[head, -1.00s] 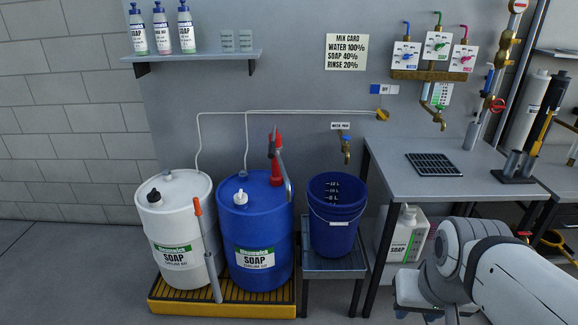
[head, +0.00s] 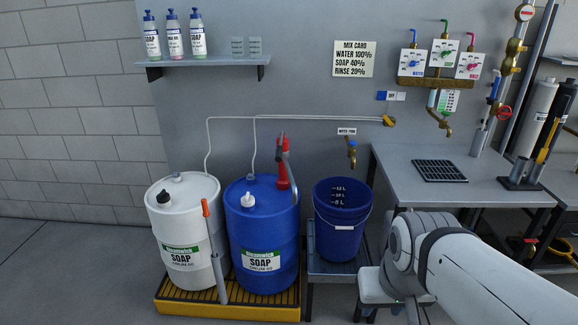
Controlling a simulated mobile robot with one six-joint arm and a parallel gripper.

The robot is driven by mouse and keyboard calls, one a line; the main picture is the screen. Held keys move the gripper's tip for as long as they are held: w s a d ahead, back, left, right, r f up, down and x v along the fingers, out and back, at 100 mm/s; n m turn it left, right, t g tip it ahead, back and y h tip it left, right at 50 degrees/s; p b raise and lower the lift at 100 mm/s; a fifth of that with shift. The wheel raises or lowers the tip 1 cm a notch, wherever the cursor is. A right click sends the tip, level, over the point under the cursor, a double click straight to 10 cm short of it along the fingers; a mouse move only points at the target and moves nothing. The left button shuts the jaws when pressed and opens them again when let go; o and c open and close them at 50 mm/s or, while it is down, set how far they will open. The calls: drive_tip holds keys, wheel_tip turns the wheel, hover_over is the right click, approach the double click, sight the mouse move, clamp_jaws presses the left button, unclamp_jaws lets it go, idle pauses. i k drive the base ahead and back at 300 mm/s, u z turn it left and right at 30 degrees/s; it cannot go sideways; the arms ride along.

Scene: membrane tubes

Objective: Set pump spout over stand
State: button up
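A red hand pump (head: 282,172) stands upright on the blue soap drum (head: 262,225). Its grey spout (head: 292,178) curves down at the drum's right side, near the drum's rim and left of the bucket. The small grey stand (head: 318,268) is right of the drum, with a dark blue bucket (head: 341,232) on it. The spout's end appears to be beside the drum, not above the bucket. My white arm comes in from the lower right, in front of the stand's right side. My gripper's fingers are not visible.
A white soap drum (head: 183,235) shares the yellow spill pallet (head: 228,310). An orange-tipped rod (head: 214,250) leans in front of the drums. A brass water tap (head: 351,152) is on the wall above the bucket. A grey bench (head: 400,165) stands at right. The left floor is clear.

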sight(285, 155)
drive_tip(key=z, duration=0.05)
drive_tip(key=i, duration=1.5)
drive_tip(key=u, duration=0.1)
